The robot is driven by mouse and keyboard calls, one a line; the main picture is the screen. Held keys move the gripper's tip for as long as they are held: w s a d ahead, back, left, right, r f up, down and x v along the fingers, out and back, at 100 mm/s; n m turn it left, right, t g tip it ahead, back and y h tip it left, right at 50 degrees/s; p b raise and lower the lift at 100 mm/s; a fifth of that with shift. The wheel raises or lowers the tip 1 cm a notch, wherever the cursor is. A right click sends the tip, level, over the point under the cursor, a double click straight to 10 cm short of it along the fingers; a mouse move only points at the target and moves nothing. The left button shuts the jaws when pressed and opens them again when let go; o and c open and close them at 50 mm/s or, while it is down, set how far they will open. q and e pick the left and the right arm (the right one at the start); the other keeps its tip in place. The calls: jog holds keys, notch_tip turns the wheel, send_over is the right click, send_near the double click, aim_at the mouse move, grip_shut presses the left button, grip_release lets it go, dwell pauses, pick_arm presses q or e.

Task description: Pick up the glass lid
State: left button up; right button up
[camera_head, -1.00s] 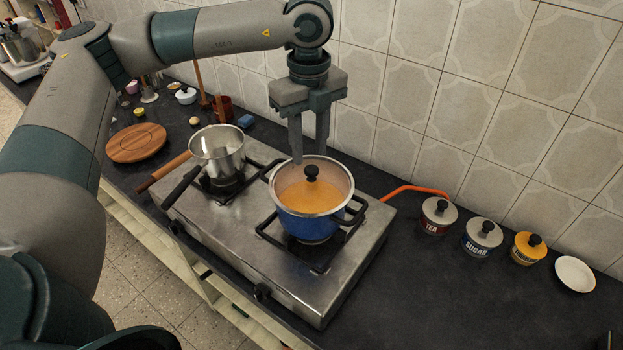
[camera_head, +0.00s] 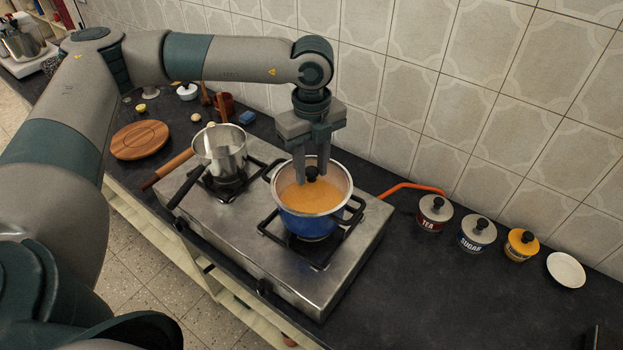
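The glass lid (camera_head: 318,198) is clear and lies on the blue pot (camera_head: 306,227), with orange contents showing through it. Its round black knob (camera_head: 312,173) stands up in the middle. My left gripper (camera_head: 311,178) points down over the lid. Its two fingers are apart, one on each side of the knob, with a gap between them. I cannot tell whether either finger touches the knob. My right gripper is not in view.
A steel saucepan (camera_head: 220,150) stands on the other burner of the steel stove (camera_head: 225,234). Canisters for tea (camera_head: 434,213) and sugar (camera_head: 477,234), a yellow canister (camera_head: 521,245) and a white saucer (camera_head: 566,270) stand to the right. A tiled wall rises behind.

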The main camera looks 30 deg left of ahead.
aim_at(312, 170)
pick_arm(q)
grip_shut()
jog(key=shift+r, duration=0.15)
jog(key=shift+r+b, duration=0.55)
jog(key=shift+b, duration=0.1)
notch_tip(312, 170, up, 2)
jog(key=shift+r+b, duration=0.1)
jog(key=shift+b, duration=0.7)
jog(key=w+d+r+b, duration=0.5)
jog(key=w+d+r, duration=0.1)
jog(key=d, duration=0.4)
jog(key=shift+r, duration=0.75)
